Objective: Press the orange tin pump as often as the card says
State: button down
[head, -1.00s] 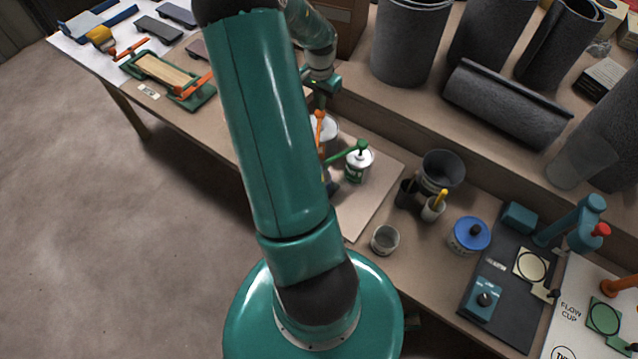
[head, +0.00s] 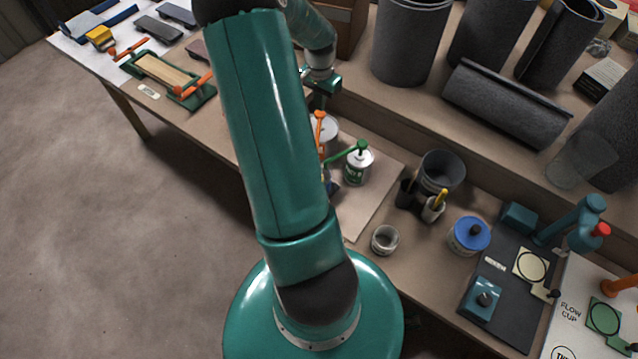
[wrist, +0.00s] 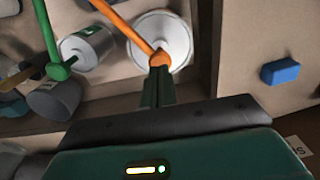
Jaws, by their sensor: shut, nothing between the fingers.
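The orange pump (wrist: 158,57) stands on a white tin (wrist: 178,30), seen from above in the wrist view, its orange spout running to the upper left. In the head view the orange pump (head: 319,117) shows just right of my arm, which hides part of its tin (head: 330,127). My gripper (wrist: 158,78) is shut and empty, its fingertips at the pump's orange head; I cannot tell whether they touch it. In the head view my gripper (head: 322,98) is above the pump. I cannot make out a card with a readable count.
A tin with a green pump (head: 359,163) stands close beside the orange one. A grey bucket (head: 442,171), a cup (head: 385,240) and a blue-lidded tin (head: 469,236) are to the right. A blue block (wrist: 281,72) lies right in the wrist view.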

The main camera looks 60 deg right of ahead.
jog(key=shift+f, duration=0.15)
jog(key=shift+f, duration=1.35)
jog(key=shift+r, duration=1.5)
jog(key=shift+f, duration=0.15)
jog(key=shift+f, duration=1.35)
jog(key=shift+r, duration=1.5)
jog(key=shift+f, duration=0.15)
